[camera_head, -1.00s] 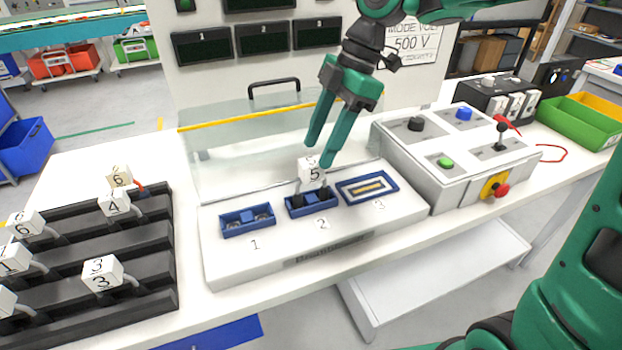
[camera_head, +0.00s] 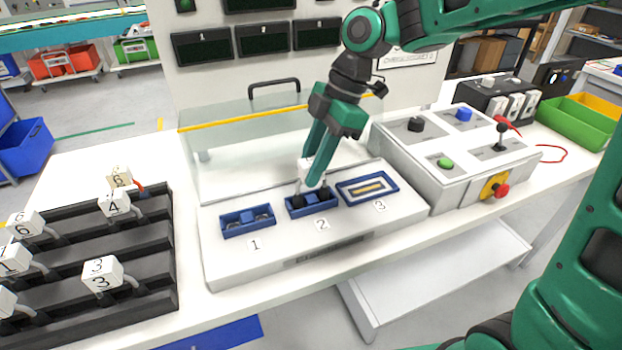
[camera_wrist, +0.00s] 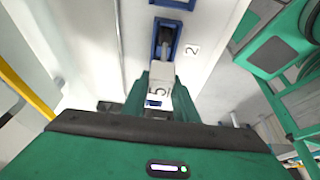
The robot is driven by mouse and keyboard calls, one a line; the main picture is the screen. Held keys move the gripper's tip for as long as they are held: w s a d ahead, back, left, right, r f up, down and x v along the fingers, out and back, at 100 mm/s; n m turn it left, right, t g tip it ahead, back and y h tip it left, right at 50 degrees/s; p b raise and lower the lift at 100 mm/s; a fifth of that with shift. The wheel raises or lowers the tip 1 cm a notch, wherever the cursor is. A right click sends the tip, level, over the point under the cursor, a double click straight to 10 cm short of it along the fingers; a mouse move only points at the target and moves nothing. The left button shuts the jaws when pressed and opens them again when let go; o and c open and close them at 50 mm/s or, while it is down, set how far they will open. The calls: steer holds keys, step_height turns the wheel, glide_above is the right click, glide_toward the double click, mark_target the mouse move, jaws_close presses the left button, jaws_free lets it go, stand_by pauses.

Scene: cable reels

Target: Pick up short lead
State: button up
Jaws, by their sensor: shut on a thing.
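The short lead is a white tag block marked 5, with two black plug ends that sit in the blue socket 2 (camera_head: 322,207) of the white test fixture (camera_head: 235,268). My gripper (camera_head: 309,172) is around the lead's white block (camera_head: 304,170) and shut on it; a finger hides most of the block in the head view. In the wrist view the tag block (camera_wrist: 157,98) with its 5 lies between the fingers, and its grey lead runs to the blue socket (camera_wrist: 167,38) beside the printed 2.
Blue sockets 1 (camera_head: 248,221) and 3 (camera_head: 367,188) flank socket 2. A clear guard with a yellow edge (camera_head: 245,117) stands behind. A black rack (camera_head: 150,238) with several numbered leads is left; a grey control box (camera_head: 455,150) is right.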

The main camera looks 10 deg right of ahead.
step_height(320, 180, up, 12)
stand_by(0.8)
steer(key=shift+f, duration=0.1)
